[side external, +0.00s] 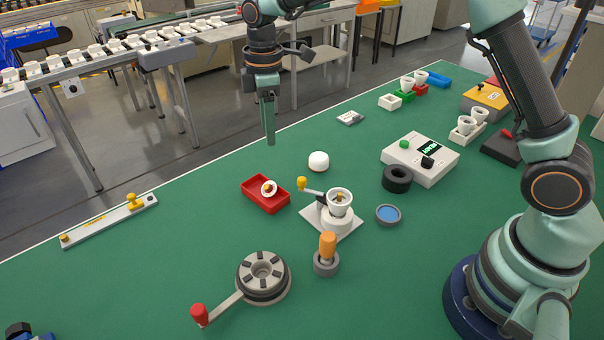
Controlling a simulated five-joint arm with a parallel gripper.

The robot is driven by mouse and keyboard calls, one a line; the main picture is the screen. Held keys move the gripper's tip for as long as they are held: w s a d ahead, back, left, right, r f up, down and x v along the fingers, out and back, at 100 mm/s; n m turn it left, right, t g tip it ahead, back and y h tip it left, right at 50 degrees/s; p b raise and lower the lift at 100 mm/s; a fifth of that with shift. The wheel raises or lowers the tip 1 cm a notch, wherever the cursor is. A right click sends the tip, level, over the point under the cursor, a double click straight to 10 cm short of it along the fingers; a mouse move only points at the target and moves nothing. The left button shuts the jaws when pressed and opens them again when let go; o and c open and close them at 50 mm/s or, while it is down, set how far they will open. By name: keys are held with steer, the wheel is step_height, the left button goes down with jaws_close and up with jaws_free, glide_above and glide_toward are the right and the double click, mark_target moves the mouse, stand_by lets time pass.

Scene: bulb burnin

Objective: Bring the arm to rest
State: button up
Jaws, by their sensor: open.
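My gripper (269,136) hangs at the top of the side external view, pointing down over the far edge of the green bench (130,265). It is open, and its fingers line up one behind the other from this side. I see nothing held between them. The fingertips are well apart from the objects on the bench in the picture.
A red tray (262,204) holds a small white part. Around it are a white socket fixture (338,206), a white dome (318,161), an orange-handled tool (327,246), a red-knobbed crank (263,277) and a tester box (433,160).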

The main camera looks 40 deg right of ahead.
steer(key=s+d+r+m+t, duration=0.2)
steer(key=s+d+r+m, duration=0.4)
steer(key=s+r, duration=0.25)
steer(key=s+d+m+t, duration=0.3)
steer(key=s+d+m, duration=0.2)
steer(key=s, duration=0.6)
steer(key=shift+s+d+r+m, duration=0.2)
steer(key=shift+s+r+m, duration=0.05)
steer(key=shift+m, duration=0.75)
